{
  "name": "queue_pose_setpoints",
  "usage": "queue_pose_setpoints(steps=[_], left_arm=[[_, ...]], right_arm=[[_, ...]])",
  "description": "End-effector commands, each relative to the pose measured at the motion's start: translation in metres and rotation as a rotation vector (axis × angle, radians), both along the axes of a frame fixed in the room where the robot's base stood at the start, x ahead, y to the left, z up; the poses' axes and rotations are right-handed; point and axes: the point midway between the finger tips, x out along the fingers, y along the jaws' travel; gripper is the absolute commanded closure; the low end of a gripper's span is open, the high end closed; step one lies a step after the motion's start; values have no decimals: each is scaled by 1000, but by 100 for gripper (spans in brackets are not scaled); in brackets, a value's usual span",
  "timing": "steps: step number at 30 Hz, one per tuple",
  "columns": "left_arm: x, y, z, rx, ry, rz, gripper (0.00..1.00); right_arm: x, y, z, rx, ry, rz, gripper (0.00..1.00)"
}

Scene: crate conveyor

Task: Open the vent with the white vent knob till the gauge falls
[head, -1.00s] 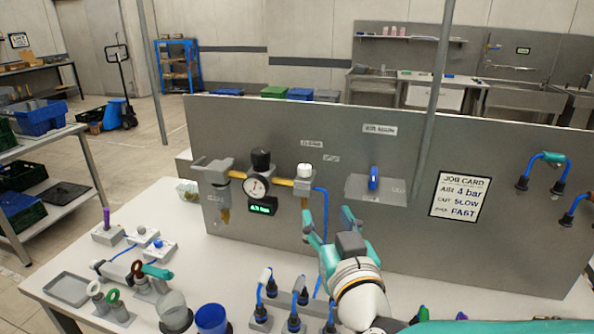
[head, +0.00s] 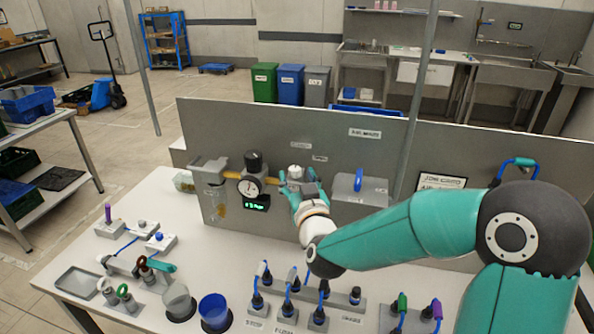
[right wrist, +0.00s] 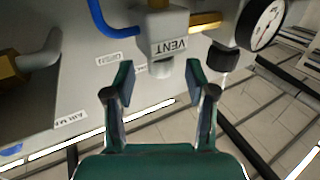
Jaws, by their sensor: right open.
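The white vent knob (head: 297,170) sits on top of the grey vent block on the panel, right of the gauge. In the right wrist view, which is upside down, the pale knob (right wrist: 165,68) is below the block marked VENT (right wrist: 172,42). My right gripper (head: 297,184) is at the vent block. Its fingers (right wrist: 160,78) are open, one on each side of the knob, with gaps visible. The round gauge (head: 249,187) also shows in the right wrist view (right wrist: 263,22). A green digital readout (head: 257,203) is below it, too small to read surely. My left gripper is out of view.
A black knob (head: 254,162) stands above the gauge, close to the vent on the left. A blue-handled valve (head: 358,180) is right of the vent. Hose plugs, two cups and a grey tray (head: 78,282) stand on the white bench below.

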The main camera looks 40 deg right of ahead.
Motion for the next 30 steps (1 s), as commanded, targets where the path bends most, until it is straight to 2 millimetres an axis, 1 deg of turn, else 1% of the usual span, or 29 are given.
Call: queue_pose_setpoints(steps=[1, 4, 13, 23, 30], left_arm=[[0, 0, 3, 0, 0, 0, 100], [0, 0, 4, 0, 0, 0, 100], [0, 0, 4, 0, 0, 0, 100], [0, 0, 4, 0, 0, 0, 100], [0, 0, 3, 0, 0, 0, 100]], right_arm=[[4, -2, 1, 0, 1, 0, 44], [9, -3, 0, 0, 1, 1, 44], [11, -3, -1, 0, 0, 2, 44], [11, -3, 0, 0, 0, 2, 99], [11, -2, -1, 0, 0, -7, 100]])
